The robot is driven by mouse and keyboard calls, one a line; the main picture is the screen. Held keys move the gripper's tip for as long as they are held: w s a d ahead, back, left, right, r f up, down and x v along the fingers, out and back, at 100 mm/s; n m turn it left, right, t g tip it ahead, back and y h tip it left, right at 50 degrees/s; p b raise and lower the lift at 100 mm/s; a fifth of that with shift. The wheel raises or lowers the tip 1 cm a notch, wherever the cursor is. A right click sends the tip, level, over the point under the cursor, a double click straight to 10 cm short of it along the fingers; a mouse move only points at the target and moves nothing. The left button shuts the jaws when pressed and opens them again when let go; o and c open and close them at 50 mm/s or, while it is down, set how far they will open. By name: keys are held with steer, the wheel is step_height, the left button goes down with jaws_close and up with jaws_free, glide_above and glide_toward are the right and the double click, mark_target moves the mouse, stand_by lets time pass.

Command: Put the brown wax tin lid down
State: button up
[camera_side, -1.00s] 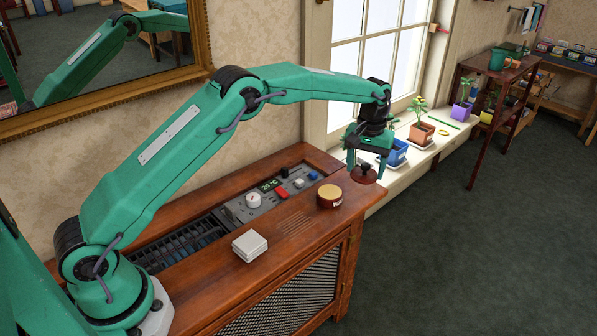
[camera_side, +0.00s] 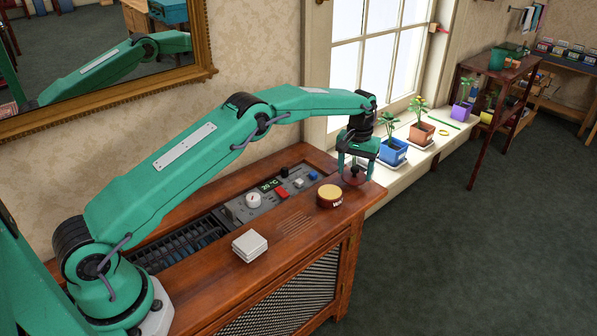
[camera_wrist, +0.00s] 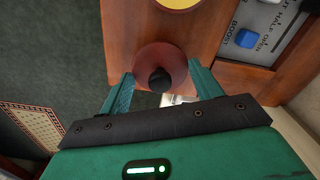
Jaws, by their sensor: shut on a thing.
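The brown wax tin lid (camera_side: 353,181) is a reddish-brown disc with a black knob. My gripper (camera_side: 354,174) is shut on it, low over the right end of the wooden cabinet top (camera_side: 310,225). In the wrist view the lid (camera_wrist: 160,55) sits between my two green fingers (camera_wrist: 160,72), with its knob toward the camera. It lies close to the wood, and I cannot tell if it touches. The round wax tin (camera_side: 329,198), with a yellow top face, stands just left of the lid, apart from it.
A control panel (camera_side: 268,200) with knobs and buttons lies behind the tin. A pale square stack (camera_side: 249,246) sits nearer the front. Potted plants, including one in a blue pot (camera_side: 393,153), stand on the windowsill. The cabinet's right edge is close to the lid.

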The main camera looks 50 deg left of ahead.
mark_target(355, 167)
steer(key=shift+f, duration=1.2)
steer(key=shift+f, duration=0.15)
steer(key=o, duration=1)
steer(key=shift+c, duration=0.2)
step_height(355, 167, up, 12)
steer(key=shift+f, duration=0.25)
steer(key=shift+r, duration=0.45)
steer(key=shift+r, duration=0.1)
